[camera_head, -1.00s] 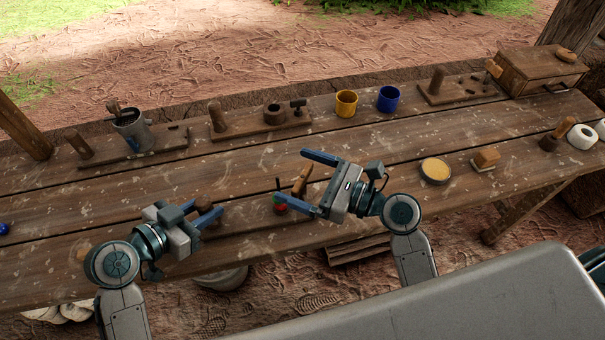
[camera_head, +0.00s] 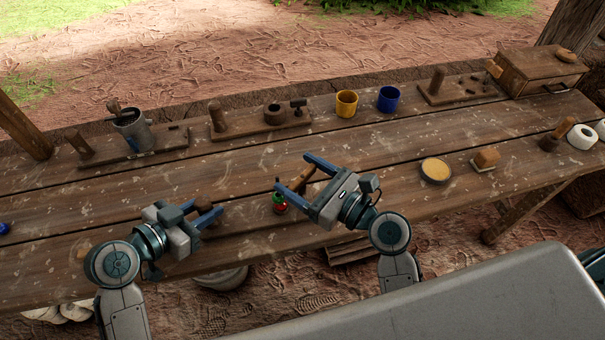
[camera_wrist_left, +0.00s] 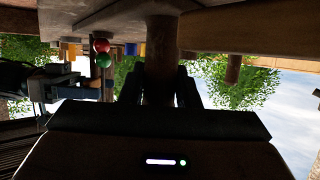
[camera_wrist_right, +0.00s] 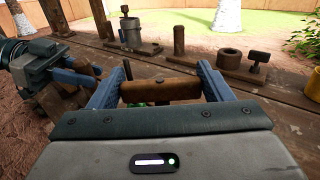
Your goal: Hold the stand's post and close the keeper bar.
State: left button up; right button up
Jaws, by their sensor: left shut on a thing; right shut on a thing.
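The stand's post (camera_wrist_left: 160,62) rises between the fingers of my left gripper (camera_head: 207,213), which is shut on it near the table's front edge. The post's top (camera_head: 203,202) shows between the blue fingertips in the head view. The wooden keeper bar (camera_wrist_right: 158,90) lies crosswise between the fingers of my right gripper (camera_head: 294,173), which is shut on it. A red ball (camera_head: 281,208) and a green ball (camera_head: 277,197) sit together just left of the right gripper. The stand's base is partly hidden by my grippers.
Along the back of the table stand a grey metal can (camera_head: 132,130), wooden peg boards, a yellow cup (camera_head: 346,103), a blue cup (camera_head: 389,98) and a wooden box (camera_head: 541,71). A round yellow-topped dish (camera_head: 436,170) is at right. The middle planks are clear.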

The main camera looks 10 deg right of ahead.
dwell(0.4)
jog(key=o, duration=1)
jog(key=shift+v, duration=6)
